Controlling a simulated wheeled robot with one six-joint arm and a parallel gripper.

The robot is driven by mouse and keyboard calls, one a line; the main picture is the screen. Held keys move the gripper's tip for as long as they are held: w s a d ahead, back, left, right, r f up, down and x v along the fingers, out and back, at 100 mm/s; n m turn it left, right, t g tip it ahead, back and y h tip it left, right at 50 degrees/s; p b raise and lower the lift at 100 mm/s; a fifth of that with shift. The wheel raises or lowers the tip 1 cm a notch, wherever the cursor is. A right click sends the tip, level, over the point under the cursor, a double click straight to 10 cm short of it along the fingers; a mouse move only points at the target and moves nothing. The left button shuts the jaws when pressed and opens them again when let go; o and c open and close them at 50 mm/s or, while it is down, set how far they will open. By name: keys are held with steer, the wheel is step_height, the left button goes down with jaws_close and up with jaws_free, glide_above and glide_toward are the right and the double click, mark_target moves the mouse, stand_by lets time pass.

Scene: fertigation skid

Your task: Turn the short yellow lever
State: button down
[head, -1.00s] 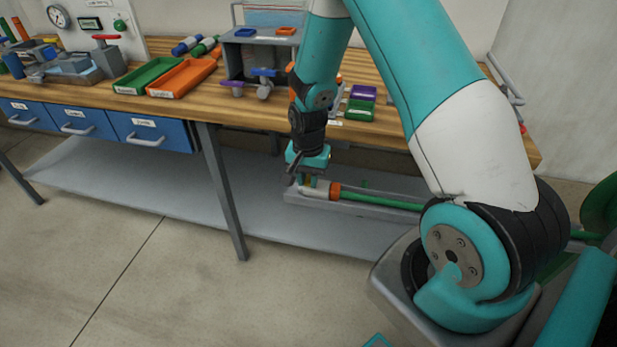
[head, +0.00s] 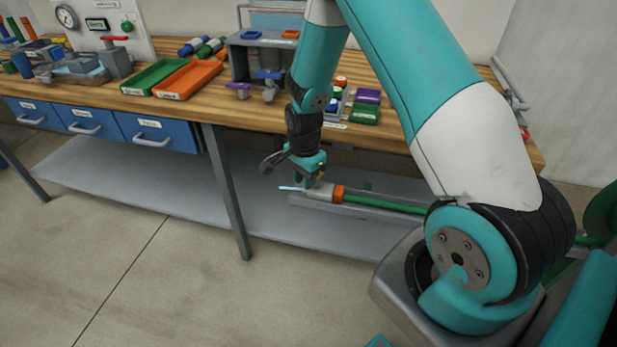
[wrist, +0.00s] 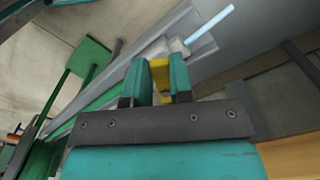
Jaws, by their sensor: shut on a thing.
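The short yellow lever (wrist: 160,75) shows in the wrist view between the two teal fingers of my gripper (wrist: 160,82). My gripper is shut on it. Behind the lever is a light grey valve body (wrist: 172,45) on a pipe, with a pale blue rod (wrist: 211,25) reaching out from its far end. In the head view my gripper (head: 311,180) is low at the pipe, below the bench top. The valve body there (head: 322,193) sits beside an orange collar (head: 338,194). The lever is mostly hidden by my gripper in the head view.
A green pipe (head: 385,205) runs right from the collar, along a grey channel on the lower shelf (head: 180,200). Trays and a grey valve stand stay on top. The floor in front is clear.

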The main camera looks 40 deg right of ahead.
steer(key=m, duration=0.1)
steer(key=w+m, duration=0.1)
steer(key=m, duration=0.1)
steer(key=shift+r, duration=0.1)
steer(key=m, duration=0.1)
steer(key=w+m, duration=0.1)
steer(key=m, duration=0.1)
steer(key=shift+w+d+m+p, duration=0.15)
steer(key=shift+d+m+p, duration=0.05)
steer(key=shift+m+p, duration=0.1)
steer(key=shift+w+d+m, duration=0.2)
steer(key=shift+w+m, duration=0.05)
steer(key=shift+m, duration=0.65)
steer(key=shift+w+d+m, duration=0.2)
steer(key=shift+w+m, duration=0.05)
steer(key=shift+m, duration=0.65)
steer(key=shift+w+d+m, duration=0.2)
steer(key=shift+w+m, duration=0.05)
steer(key=shift+m, duration=0.65)
steer(key=c, duration=1)
jaws_free()
step_height(320, 180, up, 17)
steer(key=shift+r, duration=0.15)
